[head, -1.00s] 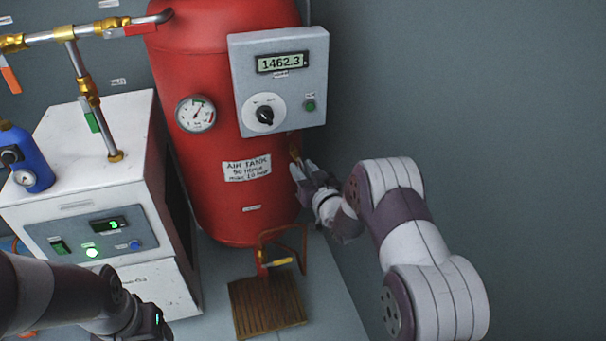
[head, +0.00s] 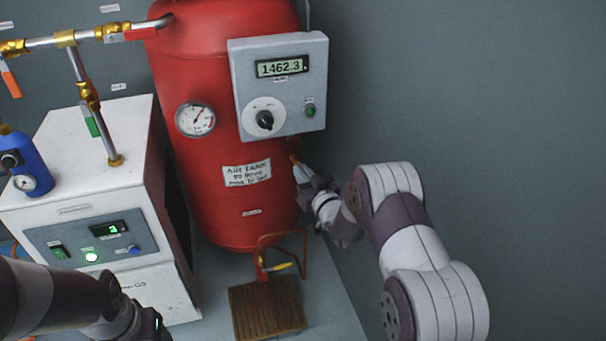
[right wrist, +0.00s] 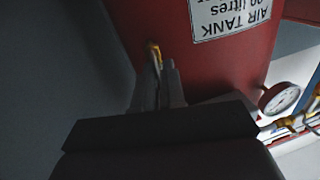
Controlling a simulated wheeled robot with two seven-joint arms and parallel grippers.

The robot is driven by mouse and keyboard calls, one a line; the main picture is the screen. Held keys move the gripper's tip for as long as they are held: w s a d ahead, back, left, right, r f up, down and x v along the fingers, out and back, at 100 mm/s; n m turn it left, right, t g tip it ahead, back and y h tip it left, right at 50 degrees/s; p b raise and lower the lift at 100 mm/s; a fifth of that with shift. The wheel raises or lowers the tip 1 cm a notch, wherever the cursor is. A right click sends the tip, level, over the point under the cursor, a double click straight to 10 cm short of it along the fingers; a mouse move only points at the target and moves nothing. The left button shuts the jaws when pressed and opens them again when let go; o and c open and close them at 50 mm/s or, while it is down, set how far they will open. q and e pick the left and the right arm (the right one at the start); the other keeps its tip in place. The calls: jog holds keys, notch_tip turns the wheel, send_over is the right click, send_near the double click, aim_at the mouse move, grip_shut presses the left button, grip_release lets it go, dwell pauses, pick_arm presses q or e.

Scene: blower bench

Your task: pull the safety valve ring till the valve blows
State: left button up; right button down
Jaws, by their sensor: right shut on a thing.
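The red air tank (head: 213,75) stands upright in the middle of the head view. The small brass safety valve (head: 294,158) sticks out low on its right side, below the grey control box. It also shows as a brass tip in the right wrist view (right wrist: 153,47). My right gripper (head: 301,174) is at the valve, with its fingertips (right wrist: 163,70) shut on the valve's ring. The ring itself is hidden between the fingers. The tank's round gauge (head: 195,119) faces me. My left arm enters at the bottom left; its fingers are out of frame.
The grey control box (head: 279,95) with a 1462.3 display hangs just above my right gripper. A white cabinet (head: 90,185) stands left of the tank. A brown slatted pedal plate (head: 267,310) lies on the floor in front. The wall at right is bare.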

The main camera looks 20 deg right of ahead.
jog(key=shift+a, duration=0.1)
dwell(0.8)
jog(key=shift+s, duration=0.3)
jog(key=c, duration=1.2)
grip_release()
jog(key=shift+c, duration=0.2)
jog(key=p+v, duration=0.4)
jog(key=v, duration=0.8)
jog(key=shift+s, duration=0.4)
